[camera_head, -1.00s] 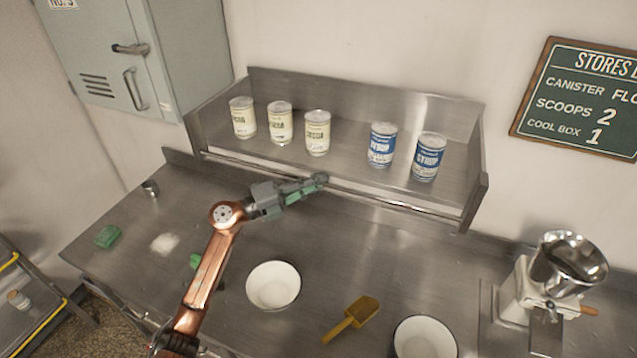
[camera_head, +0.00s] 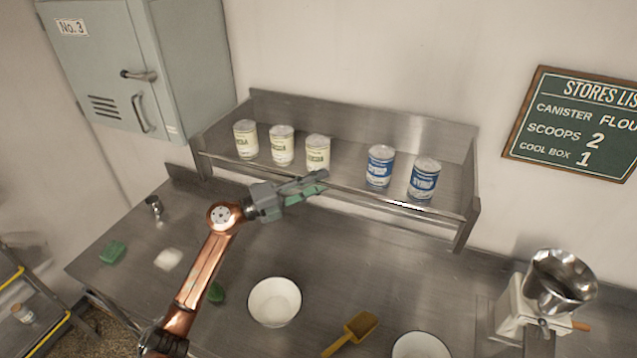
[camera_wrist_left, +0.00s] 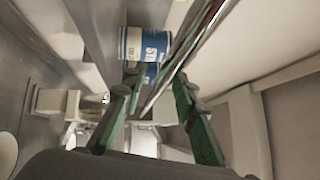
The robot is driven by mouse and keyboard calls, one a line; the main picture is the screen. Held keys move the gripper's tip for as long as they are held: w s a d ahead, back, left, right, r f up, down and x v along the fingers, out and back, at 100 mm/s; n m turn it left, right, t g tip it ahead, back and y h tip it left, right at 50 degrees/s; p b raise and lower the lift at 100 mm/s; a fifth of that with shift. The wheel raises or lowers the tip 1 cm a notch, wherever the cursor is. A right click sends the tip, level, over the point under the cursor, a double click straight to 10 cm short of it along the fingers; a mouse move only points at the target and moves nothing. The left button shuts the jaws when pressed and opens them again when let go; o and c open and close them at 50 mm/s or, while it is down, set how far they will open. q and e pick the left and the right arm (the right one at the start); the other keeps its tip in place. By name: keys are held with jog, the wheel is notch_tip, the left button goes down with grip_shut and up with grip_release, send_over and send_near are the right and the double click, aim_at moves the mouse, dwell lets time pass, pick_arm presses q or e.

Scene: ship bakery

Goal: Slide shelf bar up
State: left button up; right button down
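The shelf bar (camera_head: 403,204) is a thin shiny metal rod along the open front of the steel wall shelf (camera_head: 437,135). It lies low, in front of the cans' lower parts. My left gripper (camera_head: 319,181) is at the bar's middle, its fingers pointing right. In the left wrist view, the bar (camera_wrist_left: 177,68) runs diagonally between the two green-padded fingers (camera_wrist_left: 155,97), which stand apart. It passes closer to the right finger; contact cannot be told. My right gripper is not in view.
Cream cans (camera_head: 281,147) and two blue syrup cans (camera_head: 379,168) stand on the shelf behind the bar. Below, the counter (camera_head: 360,250) holds a white bowl (camera_head: 274,302), a yellow scoop (camera_head: 352,333) and a mill (camera_head: 520,300). A grey cabinet (camera_head: 120,70) hangs at left.

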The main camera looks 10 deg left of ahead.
pick_arm(q)
jog(key=shift+s+a+f, duration=0.1)
jog(key=v, duration=1.1)
jog(key=shift+a, duration=0.35)
jog(key=shift+s, duration=0.1)
